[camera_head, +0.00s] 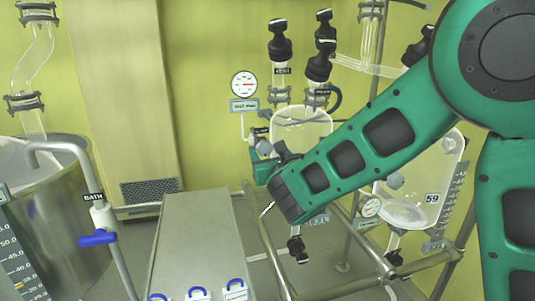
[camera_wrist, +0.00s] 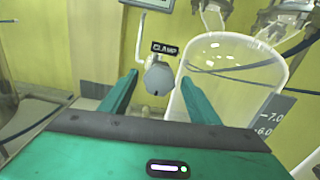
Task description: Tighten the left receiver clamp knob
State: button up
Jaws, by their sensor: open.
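The grey clamp knob (camera_wrist: 158,75) is in the middle of the wrist view, under a black CLAMP label (camera_wrist: 165,48). My gripper (camera_wrist: 160,88) is open, with one green finger on each side of the knob in that view. Gaps show between knob and fingers; whether the tips reach around it or stop short, I cannot tell. The clear glass left receiver (camera_wrist: 235,80) stands just right of the knob. In the head view my gripper (camera_head: 262,152) is beside the left receiver (camera_head: 302,122), and my arm hides part of the glass.
A second glass receiver (camera_head: 428,180), marked 59, stands at the right behind my arm. A round gauge (camera_head: 244,84) is on the wall. A metal frame (camera_head: 345,285) runs below. A grey bench (camera_head: 197,235) and a steel bath (camera_head: 60,220) are at the left.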

jog(key=c, duration=1.1)
jog(key=shift+o, duration=0.2)
